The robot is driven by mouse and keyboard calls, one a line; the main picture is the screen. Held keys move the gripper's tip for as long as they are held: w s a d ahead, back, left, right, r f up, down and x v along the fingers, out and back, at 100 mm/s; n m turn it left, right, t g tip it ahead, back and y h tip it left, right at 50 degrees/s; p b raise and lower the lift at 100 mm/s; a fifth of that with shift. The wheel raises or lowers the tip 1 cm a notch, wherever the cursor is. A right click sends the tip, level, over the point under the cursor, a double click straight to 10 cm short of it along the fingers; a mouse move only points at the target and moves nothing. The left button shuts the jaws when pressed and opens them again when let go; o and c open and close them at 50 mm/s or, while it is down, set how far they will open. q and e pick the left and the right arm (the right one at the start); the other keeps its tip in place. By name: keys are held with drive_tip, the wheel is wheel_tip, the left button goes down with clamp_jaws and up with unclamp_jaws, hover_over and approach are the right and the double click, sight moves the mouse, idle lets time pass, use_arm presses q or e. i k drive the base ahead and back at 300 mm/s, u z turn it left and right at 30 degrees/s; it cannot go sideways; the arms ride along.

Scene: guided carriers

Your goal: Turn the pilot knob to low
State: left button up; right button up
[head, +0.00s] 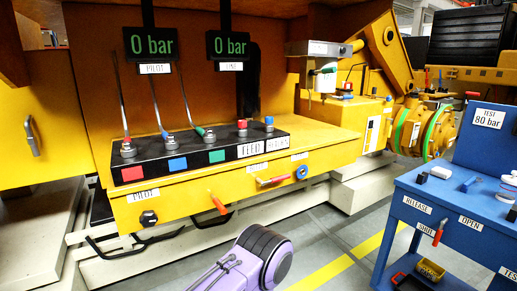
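The pilot knob (148,218) is a small dark knob on the yellow front panel at the left in the head view. The PILOT label (143,195) is just above it. The knob's setting is too small to read. The pilot display (151,43) above the bench reads 0 bar, and the line display (228,45) beside it also reads 0 bar. Neither of my grippers shows in the head view, and nothing touches the knob.
A blue test bench (450,215) stands at right. Grey floor with a yellow line (322,275) lies between.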

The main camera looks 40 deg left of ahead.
sight(148, 219)
drive_tip(key=u, duration=0.95)
drive_tip(key=k, duration=0.25)
drive_tip(key=u, duration=0.7)
drive_tip(key=i, duration=0.35)
drive_tip(key=z, duration=0.2)
drive_tip(key=k, duration=0.5)
drive_tip(key=z, duration=0.7)
drive_tip(key=i, duration=0.8)
drive_tip(key=u, duration=0.6)
